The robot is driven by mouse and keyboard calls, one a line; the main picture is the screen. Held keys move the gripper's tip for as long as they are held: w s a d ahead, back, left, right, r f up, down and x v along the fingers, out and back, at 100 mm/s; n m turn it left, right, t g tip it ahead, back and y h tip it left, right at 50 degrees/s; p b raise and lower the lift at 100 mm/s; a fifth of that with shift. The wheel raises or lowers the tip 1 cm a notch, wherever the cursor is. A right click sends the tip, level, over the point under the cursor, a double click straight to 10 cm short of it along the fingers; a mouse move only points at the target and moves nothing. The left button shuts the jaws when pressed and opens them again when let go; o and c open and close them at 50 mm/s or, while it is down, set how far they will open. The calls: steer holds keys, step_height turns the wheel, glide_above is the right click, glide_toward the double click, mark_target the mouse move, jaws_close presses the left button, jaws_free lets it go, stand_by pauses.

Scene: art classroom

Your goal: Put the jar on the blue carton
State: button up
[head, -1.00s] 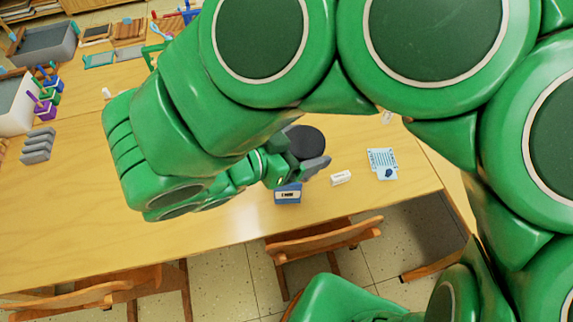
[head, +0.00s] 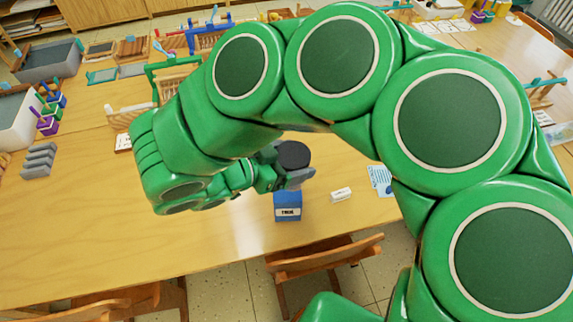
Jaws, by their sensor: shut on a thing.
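The jar (head: 293,154) shows as a round dark top in the middle of the head view. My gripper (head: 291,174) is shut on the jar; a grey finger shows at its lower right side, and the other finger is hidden. The blue carton (head: 288,207) with a white label stands on the table just below the jar in the picture. The jar appears held above the table, on the far side of the carton; a gap of height cannot be judged exactly. The jar's lower body is hidden by my gripper.
A small white block (head: 341,195) lies right of the carton on the wooden table (head: 90,225), with a light blue sheet (head: 380,181) beyond it. Grey blocks (head: 39,161) lie at left. Baskets and trays fill the back. A chair (head: 325,257) stands at the near edge.

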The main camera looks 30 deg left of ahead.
steer(key=shift+w+a+f, duration=0.4)
steer(key=shift+a+f, duration=0.05)
steer(key=shift+f, duration=0.8)
steer(key=shift+w+a+f, duration=0.45)
steer(key=shift+a+f, duration=0.05)
steer(key=shift+f, duration=0.8)
steer(key=shift+w+a+f, duration=0.4)
steer(key=shift+a+f, duration=0.05)
steer(key=shift+f, duration=0.8)
steer(key=shift+f, duration=0.1)
steer(key=o, duration=1.1)
steer(key=shift+o, duration=0.2)
steer(key=v, duration=1.2)
steer(key=shift+a, duration=0.1)
